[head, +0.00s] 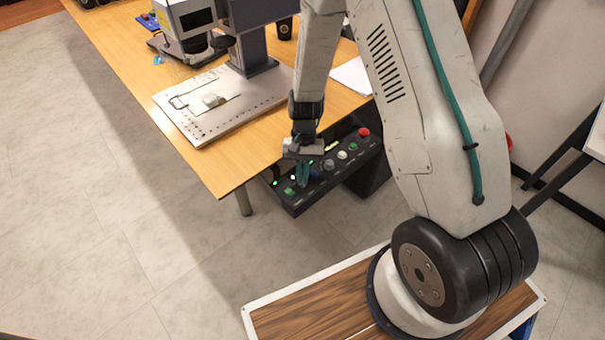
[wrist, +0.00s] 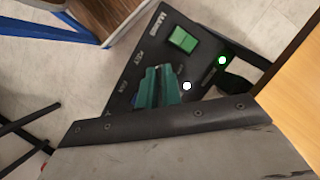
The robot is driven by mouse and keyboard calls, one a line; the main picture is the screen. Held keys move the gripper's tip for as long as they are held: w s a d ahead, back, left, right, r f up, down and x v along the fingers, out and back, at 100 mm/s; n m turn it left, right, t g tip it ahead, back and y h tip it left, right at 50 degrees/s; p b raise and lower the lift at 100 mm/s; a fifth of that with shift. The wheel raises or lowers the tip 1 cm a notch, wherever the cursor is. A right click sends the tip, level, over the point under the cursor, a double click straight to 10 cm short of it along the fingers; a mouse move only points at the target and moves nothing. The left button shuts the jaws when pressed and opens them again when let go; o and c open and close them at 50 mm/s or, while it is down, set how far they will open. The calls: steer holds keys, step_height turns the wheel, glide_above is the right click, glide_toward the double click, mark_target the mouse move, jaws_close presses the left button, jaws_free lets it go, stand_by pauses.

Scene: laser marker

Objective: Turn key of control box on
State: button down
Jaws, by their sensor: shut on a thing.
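The black control box (head: 328,185) sits low beside the wooden table, with a red button, several other buttons and lit indicators on its sloped top. My gripper (head: 304,172) reaches down onto the left part of its panel. In the wrist view, the teal fingers of my gripper (wrist: 158,88) are closed together at the panel of the control box (wrist: 150,50), at the spot beside the "KEY" lettering. The key itself is hidden between the fingers. A green square button (wrist: 183,40) and lit green and white lights are close by.
The wooden table (head: 240,165) carries the laser marker (head: 190,35) and its perforated base plate (head: 215,110). The table edge (wrist: 292,75) is close to my gripper in the wrist view. The floor to the left is clear.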

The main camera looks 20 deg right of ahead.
stand_by(0.3)
steer(key=c, duration=1.6)
jaws_free()
steer(key=v, duration=0.8)
steer(key=shift+f, duration=0.1)
